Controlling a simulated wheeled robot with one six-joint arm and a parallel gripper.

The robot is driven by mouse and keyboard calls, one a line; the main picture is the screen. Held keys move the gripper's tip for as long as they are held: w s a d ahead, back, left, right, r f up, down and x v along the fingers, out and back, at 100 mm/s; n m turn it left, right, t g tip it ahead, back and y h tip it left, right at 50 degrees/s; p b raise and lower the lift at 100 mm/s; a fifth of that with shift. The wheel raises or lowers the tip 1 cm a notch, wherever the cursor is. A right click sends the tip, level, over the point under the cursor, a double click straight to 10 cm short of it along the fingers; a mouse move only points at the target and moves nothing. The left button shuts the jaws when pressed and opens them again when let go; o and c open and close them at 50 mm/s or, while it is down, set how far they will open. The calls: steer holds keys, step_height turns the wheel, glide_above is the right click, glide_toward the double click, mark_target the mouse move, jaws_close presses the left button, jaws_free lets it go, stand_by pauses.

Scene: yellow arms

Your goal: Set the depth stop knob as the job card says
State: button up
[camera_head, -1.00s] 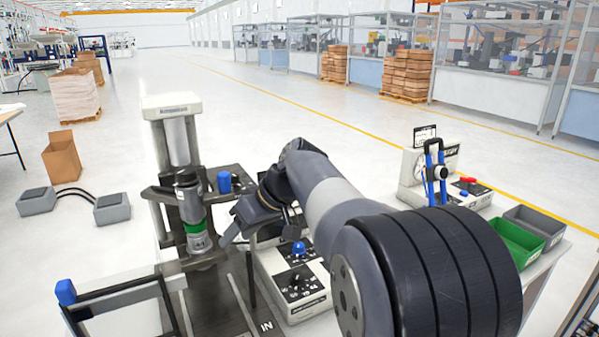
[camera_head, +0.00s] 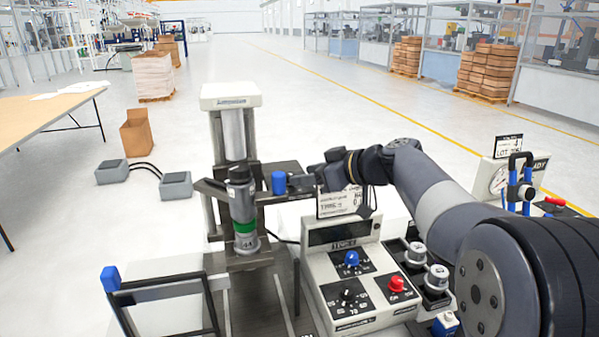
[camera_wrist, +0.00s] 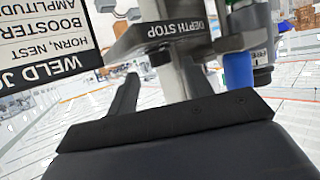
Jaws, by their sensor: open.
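The blue depth stop knob (camera_head: 279,183) stands at the right of the press head, on the bracket marked DEPTH STOP (camera_wrist: 190,27). A blue cylinder, seemingly the knob, also shows in the wrist view (camera_wrist: 238,70), right of centre. Its scale reading cannot be seen. My gripper (camera_head: 303,184) is open and just right of the knob; whether they touch I cannot tell. The job card (camera_head: 338,203) stands behind the control box, partly covered by my gripper. In the wrist view the card (camera_wrist: 45,40) is upside down and cut off, with WELD, HORN, NEST, BOOSTER and AMPLITUDE legible.
The control box (camera_head: 350,270) has blue, black and red knobs. The press column (camera_head: 234,135) and horn (camera_head: 243,210) stand left of my gripper. A blue-tipped frame (camera_head: 160,290) is at front left. Grey pedals (camera_head: 175,185) lie beyond. A gauge unit (camera_head: 495,178) stands at right.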

mark_target(296, 187)
steer(key=shift+x, duration=1.75)
steer(key=c, duration=1)
steer(key=shift+s+a+f+m+b, duration=0.1)
steer(key=shift+f+m+b, duration=0.2)
steer(key=shift+b, duration=0.5)
steer(key=shift+s+a+r+m+t+h+b, duration=0.1)
steer(key=shift+r+m+t+h+b, duration=0.05)
steer(key=shift+m+t+h+b, duration=1)
steer(key=shift+r, duration=0.1)
steer(key=o, duration=1)
